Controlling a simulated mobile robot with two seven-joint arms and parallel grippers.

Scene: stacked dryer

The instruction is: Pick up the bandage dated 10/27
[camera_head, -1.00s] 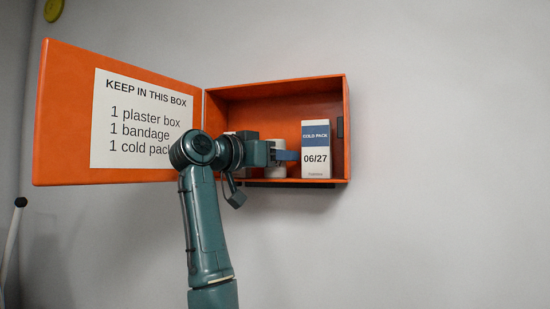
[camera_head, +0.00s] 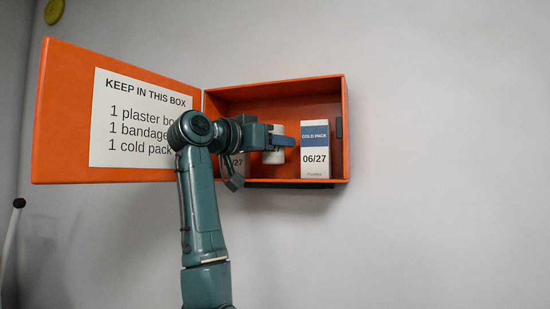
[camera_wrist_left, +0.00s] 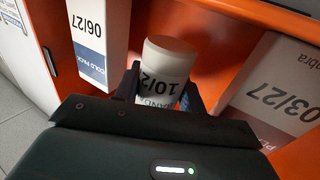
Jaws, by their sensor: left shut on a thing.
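The bandage is a white roll (camera_head: 274,155) in the orange wall box, and in the left wrist view (camera_wrist_left: 167,62) its label shows upside down, partly readable as "10/2" and "BANDA". My left gripper (camera_head: 283,141) is shut on it, with a finger on each side. The roll looks raised a little above the box floor in the head view. The rest of its label is hidden by the gripper. My right gripper is in neither view.
A cold pack box marked 06/27 (camera_head: 315,160) stands just right of the bandage. A plaster box marked 03/27 (camera_wrist_left: 275,88) stands on the other side, mostly behind my arm in the head view. The orange door (camera_head: 65,120) hangs open at left with a list.

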